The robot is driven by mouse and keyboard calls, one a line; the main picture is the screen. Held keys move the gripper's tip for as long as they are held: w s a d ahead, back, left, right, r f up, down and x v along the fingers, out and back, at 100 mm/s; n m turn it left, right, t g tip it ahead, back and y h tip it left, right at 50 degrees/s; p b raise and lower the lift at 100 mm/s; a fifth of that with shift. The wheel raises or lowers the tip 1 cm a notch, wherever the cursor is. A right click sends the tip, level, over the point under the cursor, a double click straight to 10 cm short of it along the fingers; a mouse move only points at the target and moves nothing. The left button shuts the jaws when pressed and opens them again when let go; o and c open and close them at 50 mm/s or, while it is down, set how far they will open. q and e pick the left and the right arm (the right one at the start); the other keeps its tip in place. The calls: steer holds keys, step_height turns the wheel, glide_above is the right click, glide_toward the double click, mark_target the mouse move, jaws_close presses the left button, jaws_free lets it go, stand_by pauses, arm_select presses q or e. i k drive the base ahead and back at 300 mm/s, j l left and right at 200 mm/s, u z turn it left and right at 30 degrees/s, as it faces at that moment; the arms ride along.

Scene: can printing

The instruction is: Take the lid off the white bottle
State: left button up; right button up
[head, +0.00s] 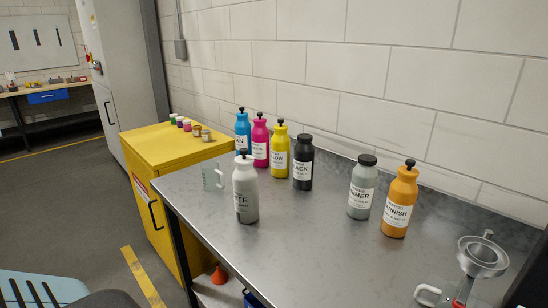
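The white bottle (246,196) stands upright on the grey metal table (298,245), near its left front edge. Its label is partly turned away, and the letters "TE" show. A small black lid (243,154) sits on top of its neck. Neither of my grippers shows in the head view, and nothing is touching the bottle.
Blue (243,130), magenta (260,141), yellow (278,148) and black (303,164) bottles stand behind it. A grey bottle (362,187) and an orange bottle (399,203) stand right. A clear beaker (212,178) is close left. A metal funnel (482,257) is front right. The table's front middle is clear.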

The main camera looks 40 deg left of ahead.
mark_target(244, 159)
steer(key=j+z, duration=0.3)
steer(key=k+j+z, duration=0.15)
steer(key=j+z, duration=0.15)
steer(key=j, duration=0.2)
steer(key=k+j+z, duration=0.1)
steer(key=j, duration=0.2)
steer(key=k+j, duration=0.1)
steer(key=j, duration=0.2)
steer(key=k+j+z, duration=0.15)
steer(key=j, duration=0.15)
steer(key=k+j, duration=0.15)
steer(key=j, duration=0.2)
steer(key=k+j, duration=0.15)
steer(key=j, duration=0.2)
steer(key=k+j, duration=0.1)
steer(key=j, duration=0.3)
steer(key=k+j, duration=0.15)
steer(key=j, duration=0.2)
steer(key=k+j, duration=0.15)
steer(key=j, duration=0.2)
steer(key=z, duration=0.05)
